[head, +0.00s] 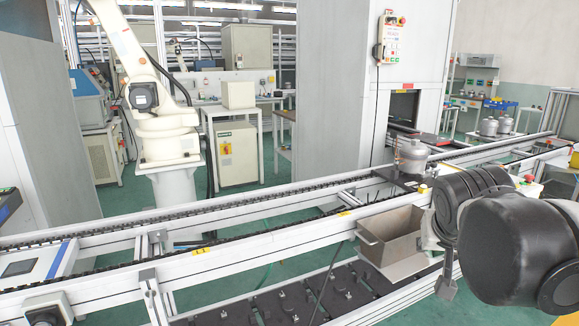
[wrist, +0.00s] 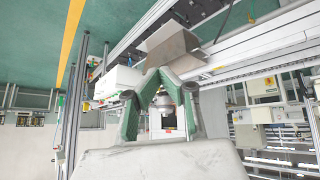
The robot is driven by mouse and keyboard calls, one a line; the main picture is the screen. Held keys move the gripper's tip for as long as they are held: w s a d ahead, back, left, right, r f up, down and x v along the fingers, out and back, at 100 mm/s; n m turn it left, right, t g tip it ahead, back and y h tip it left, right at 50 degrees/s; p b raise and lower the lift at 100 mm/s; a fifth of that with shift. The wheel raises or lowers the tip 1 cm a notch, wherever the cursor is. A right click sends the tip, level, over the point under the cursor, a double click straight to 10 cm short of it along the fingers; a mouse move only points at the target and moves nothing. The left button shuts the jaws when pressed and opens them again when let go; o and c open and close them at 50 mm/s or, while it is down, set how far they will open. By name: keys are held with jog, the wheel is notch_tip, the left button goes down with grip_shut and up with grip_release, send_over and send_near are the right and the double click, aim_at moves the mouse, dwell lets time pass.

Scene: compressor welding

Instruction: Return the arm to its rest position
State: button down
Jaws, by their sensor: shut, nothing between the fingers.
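My gripper (wrist: 160,73) shows in the wrist view. Its two green fingers lean together and meet at the tips, with nothing held. A metal compressor (wrist: 162,102) shows through the gap behind the fingers, apart from them. In the head view my black arm fills the lower right, and I cannot make out the gripper's fingers there. A grey compressor (head: 411,157) stands upright on the conveyor (head: 290,228), left of my arm.
An open metal box (head: 393,238) hangs at the conveyor's near side, close to my arm; it also shows in the wrist view (wrist: 172,48). A white robot arm (head: 150,85) stands behind the conveyor. More compressors (head: 488,127) are at the far right.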

jog(key=s+a+f+n+y, duration=0.1)
jog(key=s+a+f, duration=0.3)
jog(key=s, duration=0.2)
jog(key=s+a+f+n+y, duration=0.2)
jog(key=s+a+f, duration=0.2)
jog(key=s, duration=0.2)
jog(key=shift+s, duration=0.3)
